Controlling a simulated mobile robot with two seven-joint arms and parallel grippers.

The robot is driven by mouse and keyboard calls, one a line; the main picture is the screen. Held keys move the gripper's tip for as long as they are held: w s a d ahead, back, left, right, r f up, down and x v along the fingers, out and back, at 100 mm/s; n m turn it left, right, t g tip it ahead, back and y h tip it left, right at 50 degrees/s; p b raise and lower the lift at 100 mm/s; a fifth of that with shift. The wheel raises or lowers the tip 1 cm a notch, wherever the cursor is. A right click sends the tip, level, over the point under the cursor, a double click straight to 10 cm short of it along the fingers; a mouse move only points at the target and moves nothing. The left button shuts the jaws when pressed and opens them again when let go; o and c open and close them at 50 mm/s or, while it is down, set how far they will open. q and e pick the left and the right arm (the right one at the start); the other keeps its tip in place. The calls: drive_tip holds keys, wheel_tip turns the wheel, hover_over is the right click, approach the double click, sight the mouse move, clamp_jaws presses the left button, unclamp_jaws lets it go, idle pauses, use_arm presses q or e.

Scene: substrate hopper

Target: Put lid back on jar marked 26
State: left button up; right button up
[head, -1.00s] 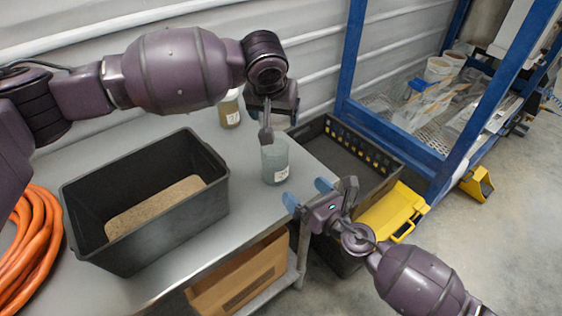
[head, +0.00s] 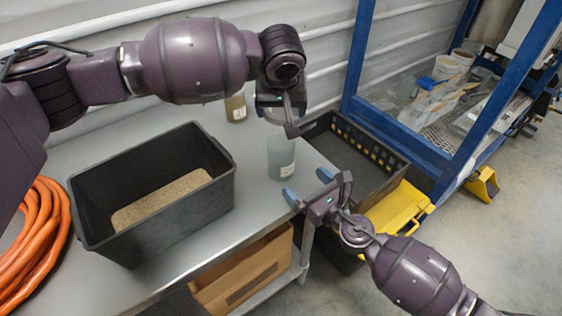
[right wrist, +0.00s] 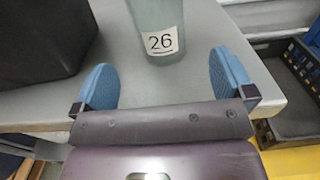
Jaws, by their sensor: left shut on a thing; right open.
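The jar marked 26 (head: 281,158), pale grey-green, stands upright near the bench's right corner. Its label (right wrist: 160,41) reads 26 in the right wrist view, where the jar's top is cut off. My left gripper (head: 285,118) is above the jar, shut on a pale, round-edged thing (head: 273,116) that looks like the lid. The gripper hides most of it, and I cannot tell whether it touches the jar's rim. My right gripper (head: 307,186) is open, its blue fingertips in front of the jar; it also shows in the right wrist view (right wrist: 164,82), empty.
A black bin (head: 150,225) holding tan substrate stands left of the jar. Another jar (head: 236,108) is behind. An orange hose (head: 35,245) lies at left. A black crate (head: 350,160), yellow case (head: 400,208) and blue frame (head: 400,135) stand right of the bench.

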sight(289, 167)
drive_tip(key=x, duration=0.9)
drive_tip(key=shift+w+a+r, duration=0.1)
drive_tip(key=shift+w+a, duration=0.35)
drive_tip(key=shift+w, duration=0.15)
drive_tip(key=c, duration=1.3)
use_arm(q)
drive_tip(key=shift+f, duration=2.5)
drive_tip(key=shift+f, duration=0.9)
drive_tip(key=shift+f, duration=0.55)
